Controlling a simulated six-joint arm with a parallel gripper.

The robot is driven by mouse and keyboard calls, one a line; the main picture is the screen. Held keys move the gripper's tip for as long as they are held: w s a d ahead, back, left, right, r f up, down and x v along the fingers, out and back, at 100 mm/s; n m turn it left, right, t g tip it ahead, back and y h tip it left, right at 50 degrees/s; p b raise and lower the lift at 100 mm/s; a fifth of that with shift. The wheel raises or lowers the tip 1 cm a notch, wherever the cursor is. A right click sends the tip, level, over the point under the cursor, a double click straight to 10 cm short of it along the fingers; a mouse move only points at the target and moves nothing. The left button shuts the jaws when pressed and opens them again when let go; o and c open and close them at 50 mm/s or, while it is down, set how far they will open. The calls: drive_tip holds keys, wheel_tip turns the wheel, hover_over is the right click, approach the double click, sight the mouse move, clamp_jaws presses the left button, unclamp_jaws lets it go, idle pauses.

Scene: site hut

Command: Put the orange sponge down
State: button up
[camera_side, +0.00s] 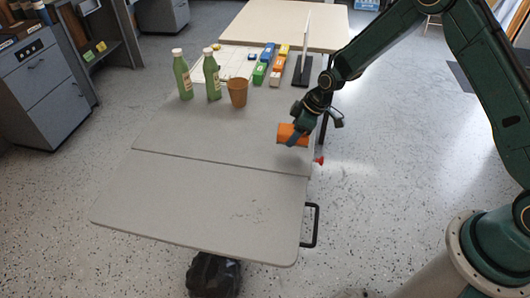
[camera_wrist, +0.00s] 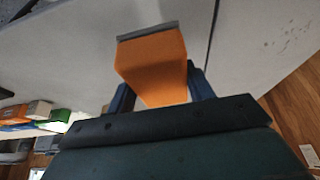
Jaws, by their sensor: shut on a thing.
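The orange sponge (camera_side: 287,134) is held in my gripper (camera_side: 297,137) near the right edge of the table in the side view. In the wrist view the sponge (camera_wrist: 155,65) shows as an orange block with a grey strip along its far end. The blue fingers of my gripper (camera_wrist: 162,92) are shut on either side of it. The sponge appears to be above the grey table (camera_side: 200,195); the exact gap beneath it is hard to tell.
Two green bottles (camera_side: 183,75) (camera_side: 212,76) and a brown cup (camera_side: 238,91) stand at the table's back left. Several coloured blocks (camera_side: 276,69) and a thin upright panel on a dark base (camera_side: 302,72) are behind my gripper. The table's front half is clear.

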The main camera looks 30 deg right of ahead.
sight(292, 153)
drive_tip(key=shift+f, duration=2.75)
drive_tip(key=shift+f, duration=0.1)
drive_tip(key=o, duration=0.9)
drive_tip(key=shift+v, duration=6.15)
